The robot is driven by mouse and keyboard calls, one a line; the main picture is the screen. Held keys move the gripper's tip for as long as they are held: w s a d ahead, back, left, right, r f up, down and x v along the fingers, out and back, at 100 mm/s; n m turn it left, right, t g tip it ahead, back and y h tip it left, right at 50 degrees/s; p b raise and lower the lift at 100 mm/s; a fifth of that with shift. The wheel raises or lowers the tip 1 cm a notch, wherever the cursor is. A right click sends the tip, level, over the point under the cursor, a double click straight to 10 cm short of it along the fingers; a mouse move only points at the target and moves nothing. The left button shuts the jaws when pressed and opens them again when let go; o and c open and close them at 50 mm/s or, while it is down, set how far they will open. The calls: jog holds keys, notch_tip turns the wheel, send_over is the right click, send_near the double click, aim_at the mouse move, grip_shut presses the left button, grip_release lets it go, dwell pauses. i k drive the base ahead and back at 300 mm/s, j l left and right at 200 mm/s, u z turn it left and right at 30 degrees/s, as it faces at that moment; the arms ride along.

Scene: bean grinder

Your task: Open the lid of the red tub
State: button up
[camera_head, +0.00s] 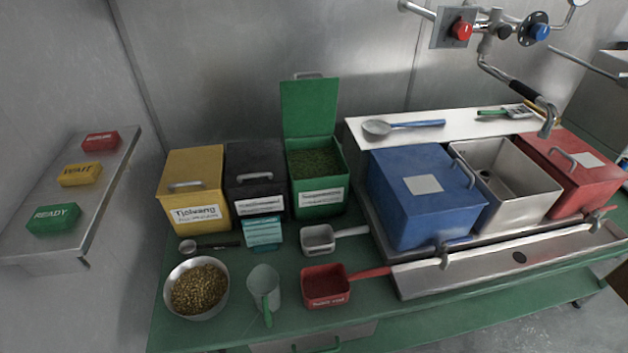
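The red tub (590,201) stands at the far right of the sink unit, beside an open metal basin. Its red lid (566,143) lies closed on top. The lid has a metal bar handle near its left front and a pale blank label. The tub's right side runs close to the picture edge. My gripper is not in view.
A blue tub (405,213) with a closed lid stands left of the metal basin (513,210). A tap (543,103) hangs above the basin, near the red lid's back left. A shelf (361,138) behind holds a blue-handled spoon (405,125). Bins and scoops crowd the left counter.

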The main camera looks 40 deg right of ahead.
aim_at(579, 162)
jog(key=k+l+z, duration=0.1)
jog(key=z, duration=2)
jog(key=i+l+u, duration=0.1)
jog(key=l, duration=0.2)
jog(key=i+l+u, duration=0.1)
jog(key=l, duration=0.25)
jog(key=i+l, duration=0.2)
jog(key=i+l+u, duration=0.15)
jog(key=l, duration=0.3)
